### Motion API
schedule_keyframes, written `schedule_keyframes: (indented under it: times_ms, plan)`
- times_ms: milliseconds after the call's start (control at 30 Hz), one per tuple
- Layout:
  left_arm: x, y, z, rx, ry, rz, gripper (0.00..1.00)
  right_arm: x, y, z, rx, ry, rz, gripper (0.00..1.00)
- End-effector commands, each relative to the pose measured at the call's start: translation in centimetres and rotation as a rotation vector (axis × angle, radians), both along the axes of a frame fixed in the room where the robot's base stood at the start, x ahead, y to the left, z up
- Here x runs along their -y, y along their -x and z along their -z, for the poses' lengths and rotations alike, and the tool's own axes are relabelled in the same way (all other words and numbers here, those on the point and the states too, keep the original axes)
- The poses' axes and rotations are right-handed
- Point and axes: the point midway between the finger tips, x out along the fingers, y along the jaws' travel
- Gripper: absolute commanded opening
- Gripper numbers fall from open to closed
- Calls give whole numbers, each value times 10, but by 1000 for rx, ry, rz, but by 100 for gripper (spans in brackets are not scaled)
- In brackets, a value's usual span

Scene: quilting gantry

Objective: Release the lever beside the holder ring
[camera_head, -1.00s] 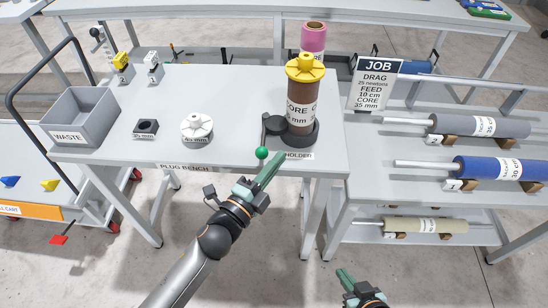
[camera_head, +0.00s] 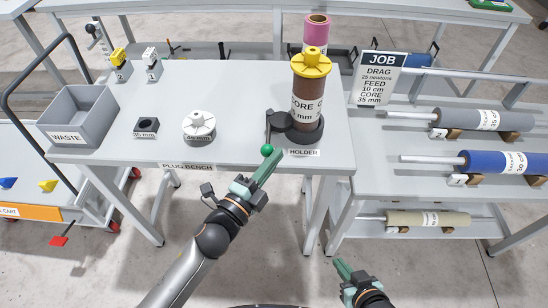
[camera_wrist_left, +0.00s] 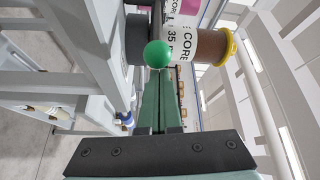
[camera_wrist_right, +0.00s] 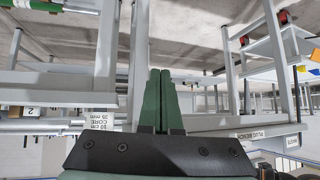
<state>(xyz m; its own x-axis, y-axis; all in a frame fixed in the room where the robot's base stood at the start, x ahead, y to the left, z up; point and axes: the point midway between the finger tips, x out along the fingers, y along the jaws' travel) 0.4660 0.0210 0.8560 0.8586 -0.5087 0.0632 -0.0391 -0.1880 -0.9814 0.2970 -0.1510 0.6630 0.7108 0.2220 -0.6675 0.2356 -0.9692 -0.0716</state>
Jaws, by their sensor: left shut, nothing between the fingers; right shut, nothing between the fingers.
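The lever is a dark arm with a green ball knob (camera_head: 267,149) at its near end, at the left of the black holder ring (camera_head: 306,133). A brown core roll (camera_head: 308,90) with a yellow plug (camera_head: 311,62) on top stands upright in the ring. My left gripper (camera_head: 276,156) is shut and empty, with its tips close beside the knob. In the left wrist view the green knob (camera_wrist_left: 158,54) sits right at the fingertips; I cannot tell if they touch. My right gripper (camera_head: 342,267) is shut and empty, low in front of the bench.
A job sign (camera_head: 379,78) and a rack with rolls (camera_head: 490,162) are at the right. The bench middle is clear.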

Motion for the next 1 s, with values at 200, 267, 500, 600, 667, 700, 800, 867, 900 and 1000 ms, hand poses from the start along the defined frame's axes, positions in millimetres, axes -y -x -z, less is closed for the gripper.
schedule_keyframes:
  times_ms: [200,267,500,600,667,700,800,867,900,1000]
  plan:
    - [-7,0,-1,0,-3,43,0,2,2,-1,-5,3,2,0]
    - [-7,0,0,1,-3,49,0,2,2,0,-5,4,3,0]
    - [-12,0,0,0,-2,82,0,4,4,-2,-7,6,6,0]
    - [-15,0,-1,2,-4,99,0,5,5,-3,-7,7,8,0]
    - [-18,0,-1,1,-5,113,0,5,5,-5,-6,8,9,0]
    - [-20,0,-1,1,-5,125,0,6,5,-6,-5,8,10,0]
    - [-27,-1,-1,2,-9,167,0,7,5,-8,-2,9,13,0]
    - [-32,-1,-1,1,-9,200,0,8,5,-9,0,10,15,0]
    - [-36,-2,-1,2,-11,226,0,9,6,-9,0,10,17,0]
    - [-49,-5,1,3,-14,307,0,11,8,-5,-5,12,21,0]
